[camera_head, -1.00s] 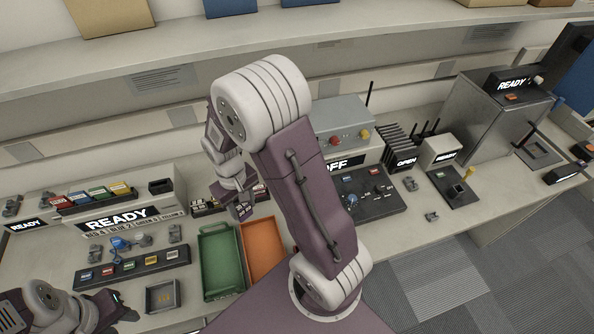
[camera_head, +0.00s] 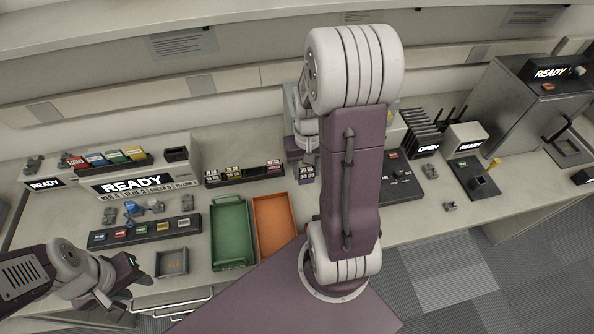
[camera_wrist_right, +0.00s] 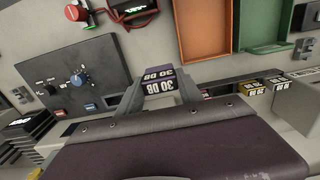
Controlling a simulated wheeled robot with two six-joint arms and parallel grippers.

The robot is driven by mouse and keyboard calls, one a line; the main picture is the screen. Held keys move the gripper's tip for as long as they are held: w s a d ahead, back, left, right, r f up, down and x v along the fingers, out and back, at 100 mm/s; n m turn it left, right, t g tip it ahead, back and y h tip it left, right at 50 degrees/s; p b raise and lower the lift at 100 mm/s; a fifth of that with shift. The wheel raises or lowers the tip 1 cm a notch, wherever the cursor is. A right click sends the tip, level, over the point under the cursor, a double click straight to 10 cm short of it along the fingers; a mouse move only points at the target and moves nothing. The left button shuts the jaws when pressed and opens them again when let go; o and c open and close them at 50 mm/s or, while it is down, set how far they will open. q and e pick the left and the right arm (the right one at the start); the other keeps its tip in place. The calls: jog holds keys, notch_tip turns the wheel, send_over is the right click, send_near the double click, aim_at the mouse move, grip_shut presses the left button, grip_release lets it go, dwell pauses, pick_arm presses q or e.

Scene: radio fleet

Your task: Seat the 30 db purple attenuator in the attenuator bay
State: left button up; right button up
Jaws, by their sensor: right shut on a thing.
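My right gripper (camera_wrist_right: 160,84) is shut on the purple 30 dB attenuator (camera_wrist_right: 158,88), a small block with white "30 DB" labels. In the head view the attenuator (camera_head: 306,173) hangs below my right gripper (camera_head: 304,160), just right of the attenuator rack (camera_head: 215,183). In the right wrist view the rack's labelled blocks (camera_wrist_right: 279,85) show at right. I cannot make out the attenuator bay for certain. A black panel (camera_wrist_right: 45,70) with a blue knob (camera_wrist_right: 78,79) lies left of the attenuator there. My left gripper (camera_head: 112,302) is low at left; its jaws are unclear.
A green tray (camera_head: 214,240) and an orange tray (camera_head: 257,235) stand left of my right arm. The arm hides part of the black panel (camera_head: 400,195) in the head view.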

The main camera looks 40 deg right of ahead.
jog(key=w+a+f, duration=0.1)
jog(key=w+f, duration=0.2)
jog(key=w+a+f, duration=0.2)
jog(key=w+f, duration=0.1)
jog(key=f, duration=0.1)
jog(key=w+a+f, duration=0.1)
jog(key=w+f, duration=0.2)
jog(key=shift+w+a+f+p, duration=0.25)
jog(key=shift+w+a+p, duration=0.05)
jog(key=shift+w+a, duration=0.1)
jog(key=shift+w+d+f, duration=0.1)
jog(key=shift+f, duration=0.1)
jog(key=o, duration=1.4)
